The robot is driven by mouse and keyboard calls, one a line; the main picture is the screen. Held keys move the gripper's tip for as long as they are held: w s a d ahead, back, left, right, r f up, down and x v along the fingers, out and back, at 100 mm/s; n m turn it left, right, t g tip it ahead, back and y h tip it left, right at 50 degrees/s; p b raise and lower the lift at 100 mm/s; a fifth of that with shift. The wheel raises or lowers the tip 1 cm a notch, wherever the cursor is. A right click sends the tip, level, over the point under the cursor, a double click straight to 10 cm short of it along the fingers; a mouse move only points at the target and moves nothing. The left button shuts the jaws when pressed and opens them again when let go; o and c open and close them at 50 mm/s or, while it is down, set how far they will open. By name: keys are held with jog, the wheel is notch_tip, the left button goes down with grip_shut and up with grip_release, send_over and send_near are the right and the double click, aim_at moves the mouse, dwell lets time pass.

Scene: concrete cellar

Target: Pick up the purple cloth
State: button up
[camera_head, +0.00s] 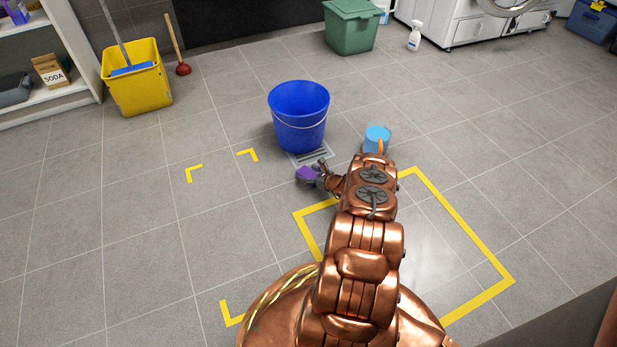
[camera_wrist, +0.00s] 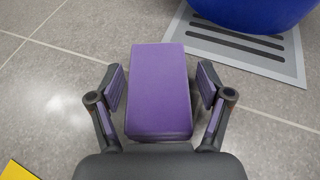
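The purple cloth (camera_wrist: 160,88) looks like a thick folded block. In the wrist view it lies between the two fingers of my gripper (camera_wrist: 160,80), with a narrow gap on each side. My gripper is open around it, and neither finger clearly touches it. In the head view the cloth (camera_head: 306,173) shows at the left of my gripper (camera_head: 318,177), in front of the blue bucket. Whether the cloth rests fully on the floor is hard to tell. Its near end meets the dark palm edge in the wrist view, and any gap there is hidden.
A small light-blue container (camera_head: 377,134) is right of the bucket, partly behind my arm. A yellow mop bucket (camera_head: 137,85) and plunger (camera_head: 182,68) stand back left. The left floor is clear.

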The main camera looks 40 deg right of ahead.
aim_at(308, 173)
jog(key=c, duration=0.8)
jog(key=shift+o, duration=0.2)
jog(key=shift+r, duration=0.1)
jog(key=shift+r+p, duration=0.75)
jog(key=shift+r, duration=0.2)
jog(key=shift+r+p, duration=0.55)
jog(key=shift+r, duration=0.4)
jog(key=s+d, duration=0.7)
jog(key=s+d+b, duration=0.1)
jog(key=s+d, duration=0.2)
jog(key=shift+s+d+r, duration=0.3)
jog(key=shift+d+r, duration=0.05)
jog(key=shift+d, duration=0.05)
jog(key=shift+s+d+r, duration=0.15)
jog(key=shift+s+d, duration=0.15)
jog(key=shift+d, duration=0.05)
